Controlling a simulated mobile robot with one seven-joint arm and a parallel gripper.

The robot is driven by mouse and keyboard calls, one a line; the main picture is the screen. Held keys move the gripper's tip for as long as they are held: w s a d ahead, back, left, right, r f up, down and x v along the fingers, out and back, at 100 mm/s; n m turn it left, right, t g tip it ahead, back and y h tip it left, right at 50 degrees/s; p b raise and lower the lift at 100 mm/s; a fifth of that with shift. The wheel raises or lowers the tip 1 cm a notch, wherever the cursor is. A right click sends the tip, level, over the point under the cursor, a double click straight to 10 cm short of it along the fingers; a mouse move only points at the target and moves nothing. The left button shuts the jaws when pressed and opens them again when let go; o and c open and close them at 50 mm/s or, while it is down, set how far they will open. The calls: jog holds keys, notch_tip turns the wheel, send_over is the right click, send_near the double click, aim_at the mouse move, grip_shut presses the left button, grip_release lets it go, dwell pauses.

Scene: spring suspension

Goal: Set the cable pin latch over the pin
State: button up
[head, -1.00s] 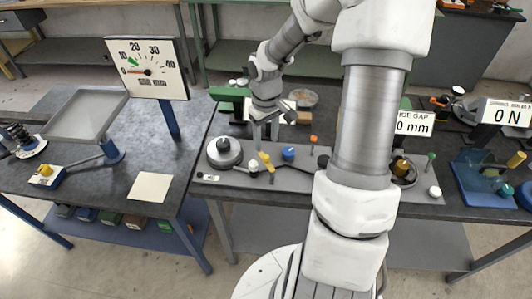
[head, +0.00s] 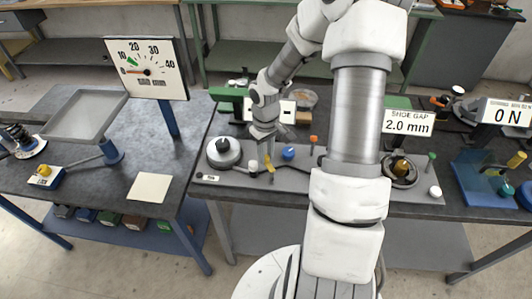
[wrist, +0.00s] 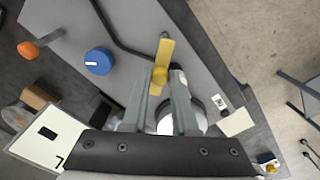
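The yellow latch lever (head: 268,165) stands on the grey base plate (head: 320,180), between a white-capped post (head: 253,166) and a blue knob (head: 288,153). My gripper (head: 267,155) is over it, pointing down. In the wrist view the yellow lever (wrist: 165,52) lies between the two fingertips of my gripper (wrist: 161,76), with gaps seen beside it, so the fingers look open. A white round top (wrist: 168,125) shows further back between the fingers. I cannot tell which part is the cable pin; it may be hidden by the fingers.
A grey round dial (head: 224,153) is left of the lever. The blue knob (wrist: 98,61) and an orange knob (wrist: 28,50) show in the wrist view. A dark cable (wrist: 112,30) runs over the plate. A sign (head: 408,122) reads 2.0 mm. Another sign (head: 507,112) reads 0 N.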

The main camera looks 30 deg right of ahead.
grip_shut()
dwell(1.0)
